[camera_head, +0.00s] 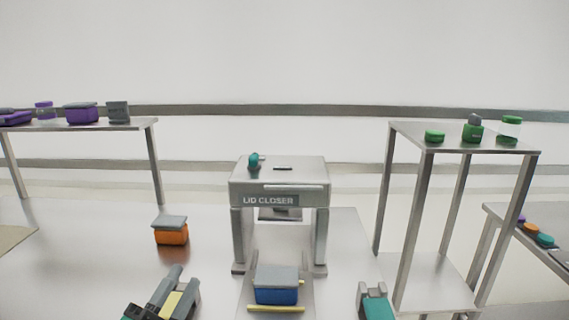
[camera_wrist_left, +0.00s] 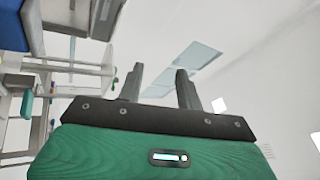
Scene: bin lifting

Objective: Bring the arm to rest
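My left gripper (camera_head: 168,290) is at the bottom left of the head view, over the table and in front of the orange bin. In the left wrist view its two fingers (camera_wrist_left: 160,85) stand apart with nothing between them. My right gripper (camera_head: 374,290) shows only in part at the bottom edge of the head view, right of the blue bin; its finger gap cannot be made out. Neither gripper touches a bin in view.
A blue bin with a grey lid (camera_head: 276,292) sits before the lid closer (camera_head: 279,185). An orange bin with a grey lid (camera_head: 170,236) stands left on the table. A shelf with purple items (camera_head: 140,124) is back left; a stand with green items (camera_head: 400,135) is right.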

